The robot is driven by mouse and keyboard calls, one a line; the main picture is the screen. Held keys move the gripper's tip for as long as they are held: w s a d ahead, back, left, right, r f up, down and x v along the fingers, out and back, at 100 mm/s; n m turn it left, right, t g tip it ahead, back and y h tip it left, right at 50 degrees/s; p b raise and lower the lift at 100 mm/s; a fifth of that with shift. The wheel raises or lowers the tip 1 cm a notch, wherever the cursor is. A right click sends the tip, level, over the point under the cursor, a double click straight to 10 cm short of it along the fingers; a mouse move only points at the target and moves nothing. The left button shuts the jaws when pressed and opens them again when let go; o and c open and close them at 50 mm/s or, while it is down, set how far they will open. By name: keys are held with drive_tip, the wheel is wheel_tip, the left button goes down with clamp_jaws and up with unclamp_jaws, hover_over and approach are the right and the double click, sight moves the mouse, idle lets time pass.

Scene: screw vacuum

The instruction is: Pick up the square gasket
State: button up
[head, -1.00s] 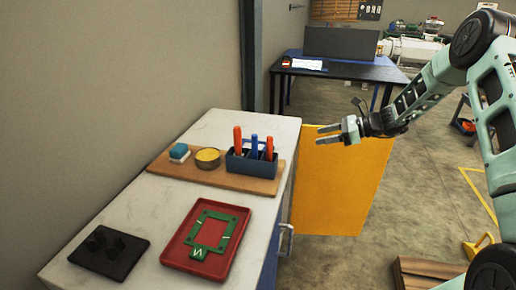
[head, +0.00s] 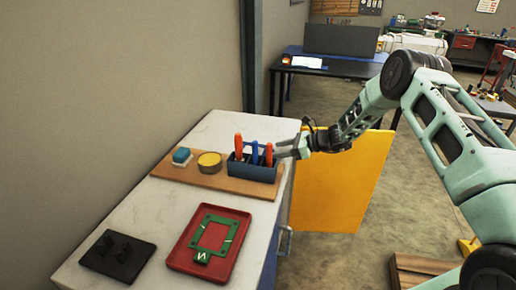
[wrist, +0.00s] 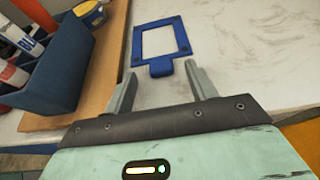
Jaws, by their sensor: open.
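A blue square gasket (wrist: 180,50), a flat frame with a tab, lies on the pale worktop in the wrist view. Its tab points towards my gripper (wrist: 161,80), whose two fingers are apart with nothing between them. The tab shows just beyond the fingertips; I cannot tell the height above it. There, my gripper (head: 288,148) is by the right end of the blue tool caddy (head: 253,170). A green square frame with a tab (head: 193,236) lies in a red tray (head: 176,260) at the front.
The caddy, holding red and blue-handled tools, stands on a wooden board (head: 218,186) with a yellow-topped round container (head: 209,162) and a blue-and-white block (head: 182,156). A black tray (head: 103,263) is at front left. A yellow panel (head: 340,190) stands right of the worktop.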

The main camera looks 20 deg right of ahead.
drive_tip(key=shift+x, duration=0.9)
drive_tip(key=shift+c, duration=0.3)
drive_tip(key=c, duration=1)
